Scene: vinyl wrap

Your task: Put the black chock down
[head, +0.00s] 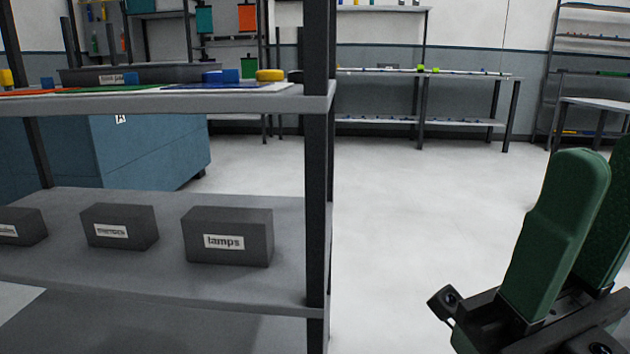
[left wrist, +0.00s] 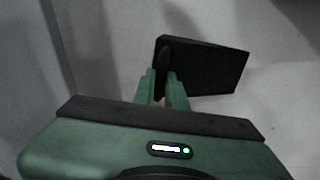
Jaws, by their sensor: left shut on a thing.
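The black chock (left wrist: 212,68) shows in the left wrist view as a dark, wedge-like block beyond the fingertips. My left gripper (left wrist: 162,84) is shut on its left part. The rest of the chock sticks out to the right, over a pale grey surface. The head view does not show the chock or my left gripper. My right gripper (head: 605,158) stands at the lower right of the head view, green fingers pointing up. Its fingers are apart, with nothing seen between them.
A grey shelf rack (head: 319,200) fills the left of the head view. Its lower shelf (head: 150,275) holds dark boxes, one labelled lamps (head: 228,236). A blue cabinet (head: 155,150) stands behind. Open pale floor (head: 430,200) lies right of the rack post.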

